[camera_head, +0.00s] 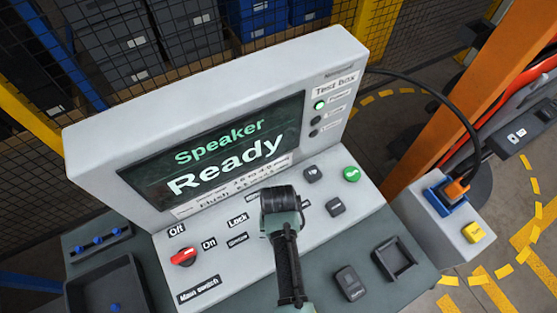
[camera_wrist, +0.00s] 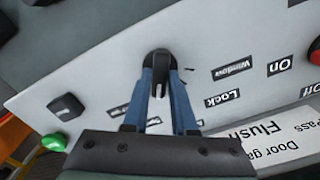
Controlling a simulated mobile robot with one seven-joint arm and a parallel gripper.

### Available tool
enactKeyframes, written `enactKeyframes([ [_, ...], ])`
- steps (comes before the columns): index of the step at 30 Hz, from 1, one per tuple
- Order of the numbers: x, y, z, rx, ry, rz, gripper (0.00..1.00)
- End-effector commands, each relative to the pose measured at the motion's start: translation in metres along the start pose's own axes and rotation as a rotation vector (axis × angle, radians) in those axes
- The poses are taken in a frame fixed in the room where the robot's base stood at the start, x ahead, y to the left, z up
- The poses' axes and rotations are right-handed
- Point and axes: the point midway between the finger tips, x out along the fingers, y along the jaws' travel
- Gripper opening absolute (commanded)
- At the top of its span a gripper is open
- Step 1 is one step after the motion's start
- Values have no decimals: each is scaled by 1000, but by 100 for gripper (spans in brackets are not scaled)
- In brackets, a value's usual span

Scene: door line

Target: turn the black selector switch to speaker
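The black selector switch (camera_wrist: 158,60) is a round knob with a narrow raised grip on the pale sloping panel. In the wrist view my gripper (camera_wrist: 161,84) has its two blue fingers close on either side of that grip, apparently shut on it. In the head view my gripper (camera_head: 281,208) is over the panel's middle and hides the switch. The screen (camera_head: 215,150) reads "Speaker" and "Ready". I cannot tell exactly which label the switch points to; the labels near it are partly hidden or too small to read.
A red main switch (camera_head: 183,257) sits to the left. A green button (camera_head: 351,174) and black buttons (camera_head: 335,207) are on the right. Trays (camera_head: 397,259) stand in front. An orange post (camera_head: 470,100) and a connector box with a cable (camera_head: 446,195) are at right.

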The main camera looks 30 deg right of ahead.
Motion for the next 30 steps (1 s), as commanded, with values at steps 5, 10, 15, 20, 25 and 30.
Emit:
enactKeyframes([
  [5,-1,0,-1,1,2,0,55],
  [10,0,0,0,1,1,0,55],
  [15,-3,0,-1,1,2,0,55],
  [20,-19,0,-1,1,4,0,55],
  [25,-51,0,-1,1,7,-1,55],
  [30,-89,0,-2,1,8,-2,55],
])
